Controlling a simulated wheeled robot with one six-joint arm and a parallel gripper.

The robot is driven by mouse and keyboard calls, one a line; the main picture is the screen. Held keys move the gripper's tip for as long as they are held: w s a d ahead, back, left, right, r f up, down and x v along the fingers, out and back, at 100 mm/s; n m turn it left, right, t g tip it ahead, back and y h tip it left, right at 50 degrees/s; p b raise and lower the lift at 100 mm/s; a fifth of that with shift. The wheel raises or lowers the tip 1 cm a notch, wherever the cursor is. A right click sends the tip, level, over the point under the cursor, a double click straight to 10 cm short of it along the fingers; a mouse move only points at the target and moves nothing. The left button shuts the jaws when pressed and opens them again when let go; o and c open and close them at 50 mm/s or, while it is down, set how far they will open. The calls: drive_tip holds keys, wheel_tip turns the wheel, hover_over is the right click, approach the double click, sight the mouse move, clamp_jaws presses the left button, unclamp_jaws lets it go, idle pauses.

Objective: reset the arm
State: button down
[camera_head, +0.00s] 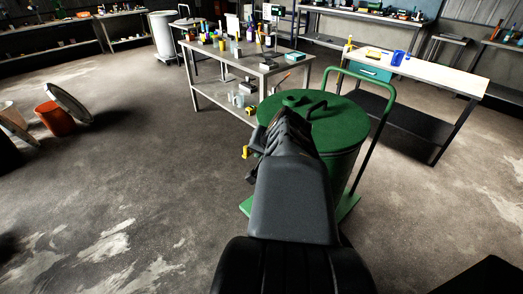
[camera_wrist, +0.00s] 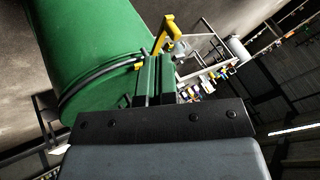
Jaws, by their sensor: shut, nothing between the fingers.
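My gripper (camera_wrist: 153,80) shows in the wrist view as two fingers close together beyond a black bar, shut with nothing seen between them. In the head view my dark arm reaches forward from the bottom middle, and its end (camera_head: 287,125) overlaps the near left side of a green lidded drum (camera_head: 335,122). The fingers themselves are hard to make out there. In the wrist view the drum (camera_wrist: 90,45) fills the upper left, close beside the fingers. I cannot tell whether they touch it.
The drum stands on a green trolley with a tall handle (camera_head: 388,88). A metal table (camera_head: 225,62) crowded with small items stands behind, and a workbench (camera_head: 440,75) is at right. An orange bucket (camera_head: 55,120) is at left.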

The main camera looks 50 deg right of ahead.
idle(0.6)
drive_tip(key=a+r+n+g+y+p, duration=0.1)
drive_tip(key=a+n+g+p, duration=0.2)
drive_tip(key=a+n, duration=0.9)
drive_tip(key=a+p, duration=0.3)
drive_tip(key=a, duration=0.7)
drive_tip(key=shift+s+r+g+y, duration=0.2)
drive_tip(key=shift+g+y, duration=0.1)
drive_tip(key=shift+y, duration=0.1)
